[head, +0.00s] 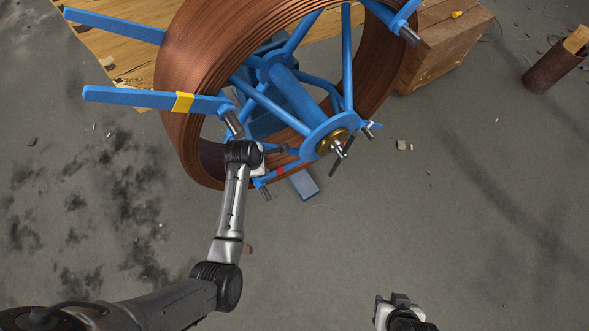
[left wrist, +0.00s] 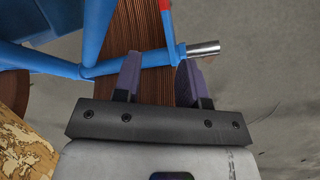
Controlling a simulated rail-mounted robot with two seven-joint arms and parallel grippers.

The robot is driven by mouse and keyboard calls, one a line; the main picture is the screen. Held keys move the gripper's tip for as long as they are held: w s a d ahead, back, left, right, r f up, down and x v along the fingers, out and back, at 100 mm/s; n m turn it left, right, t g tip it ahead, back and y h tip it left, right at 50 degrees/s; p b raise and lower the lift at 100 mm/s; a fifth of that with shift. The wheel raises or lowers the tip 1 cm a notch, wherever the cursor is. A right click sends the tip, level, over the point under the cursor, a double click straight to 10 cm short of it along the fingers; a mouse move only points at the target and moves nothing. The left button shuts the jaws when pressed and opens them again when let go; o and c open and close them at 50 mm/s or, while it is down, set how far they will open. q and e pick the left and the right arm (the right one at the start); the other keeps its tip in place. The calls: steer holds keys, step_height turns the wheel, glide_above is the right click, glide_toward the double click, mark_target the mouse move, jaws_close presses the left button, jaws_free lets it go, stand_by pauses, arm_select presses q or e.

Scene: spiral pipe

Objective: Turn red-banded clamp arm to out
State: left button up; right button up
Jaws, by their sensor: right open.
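The red-banded clamp arm (head: 281,171) is a short blue bar at the lower front of the coil reel in the head view. Its red band shows at the top of the left wrist view (left wrist: 166,17), above a bright metal pin (left wrist: 203,48). My left gripper (head: 277,157) is beside this clamp arm and partly covers it. In the left wrist view its two dark fingers (left wrist: 158,66) are apart, with the blue arm's end just beyond their tips; contact cannot be told. My right gripper (head: 398,303) is open at the bottom edge, well away from the reel.
A large copper-brown pipe coil (head: 190,60) surrounds the blue reel frame (head: 290,95). A yellow-banded blue arm (head: 140,98) juts left. A wooden crate (head: 440,45) and rusty pipe (head: 550,67) stand at the right. The floor in front is mostly clear.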

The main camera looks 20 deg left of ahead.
mark_target(294, 163)
arm_select(q)
steer(key=w+d+f+n+b, duration=0.1)
steer(key=w+d+f+b, duration=0.1)
steer(key=w+f+b, duration=0.1)
steer(key=w+d+f+n+h+b, duration=0.1)
steer(key=w+d+f+n+b, duration=0.1)
steer(key=f, duration=0.4)
steer(key=w+d+f+n+b, duration=0.2)
steer(key=w+d+f+b, duration=0.1)
steer(key=w+f+b, duration=0.1)
steer(key=shift+w+f+b, duration=0.15)
steer(key=shift+f+b, duration=0.1)
steer(key=shift+b, duration=0.6)
steer(key=shift+b+x, duration=0.7)
steer(key=shift+x, duration=0.2)
steer(key=shift+w+d+f, duration=0.1)
steer(key=shift+w+f, duration=0.05)
steer(key=shift+c, duration=0.2)
jaws_close()
